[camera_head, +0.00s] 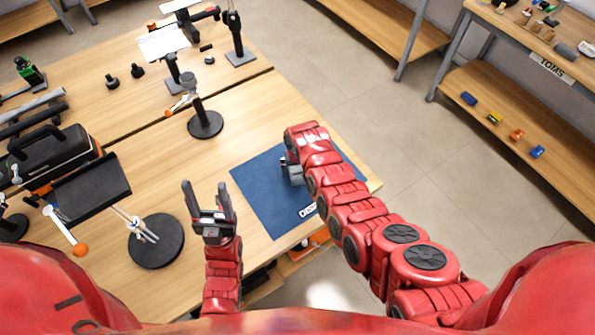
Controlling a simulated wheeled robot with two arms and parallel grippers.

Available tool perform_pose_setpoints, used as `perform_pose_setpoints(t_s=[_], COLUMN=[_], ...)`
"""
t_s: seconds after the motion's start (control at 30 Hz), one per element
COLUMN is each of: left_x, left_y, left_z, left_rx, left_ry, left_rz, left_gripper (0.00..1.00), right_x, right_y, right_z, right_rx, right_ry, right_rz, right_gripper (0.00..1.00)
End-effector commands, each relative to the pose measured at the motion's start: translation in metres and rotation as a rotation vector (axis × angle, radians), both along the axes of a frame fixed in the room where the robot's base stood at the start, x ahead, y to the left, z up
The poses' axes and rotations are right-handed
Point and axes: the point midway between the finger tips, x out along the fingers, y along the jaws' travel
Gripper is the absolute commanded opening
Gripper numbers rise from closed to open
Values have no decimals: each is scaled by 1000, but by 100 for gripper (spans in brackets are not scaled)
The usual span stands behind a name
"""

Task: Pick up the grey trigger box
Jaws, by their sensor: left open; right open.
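A small light-grey shape (296,176) shows on the blue mat (262,200), beside and below my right wrist. It may be the grey trigger box, but it is mostly hidden by my arm, so I cannot tell for sure. My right gripper (287,160) is over the mat at this grey shape, with its fingers largely hidden behind the red wrist. It is open; whether it touches the grey shape cannot be seen. My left gripper (207,190) is open and empty, left of the mat, with its two dark fingers spread and pointing away from me.
A round black stand base (155,240) is left of my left gripper. Another black stand (205,124) is beyond the mat. A black case (55,160) and a dark tray (90,188) are at the left. Shelves (500,110) stand at the right across open floor.

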Motion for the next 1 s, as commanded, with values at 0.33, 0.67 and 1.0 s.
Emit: perform_pose_setpoints(t_s=[0.33,0.67,1.0], left_x=[0,0,0], left_y=[0,0,0], left_z=[-4,-4,-4], left_rx=[0,0,0], left_ry=[0,0,0], left_rz=[0,0,0], left_gripper=[61,61,61], right_x=[0,0,0], right_y=[0,0,0], right_z=[-4,-3,-3], right_rx=[0,0,0], right_ry=[0,0,0], right_rz=[0,0,0], right_gripper=[100,77,15])
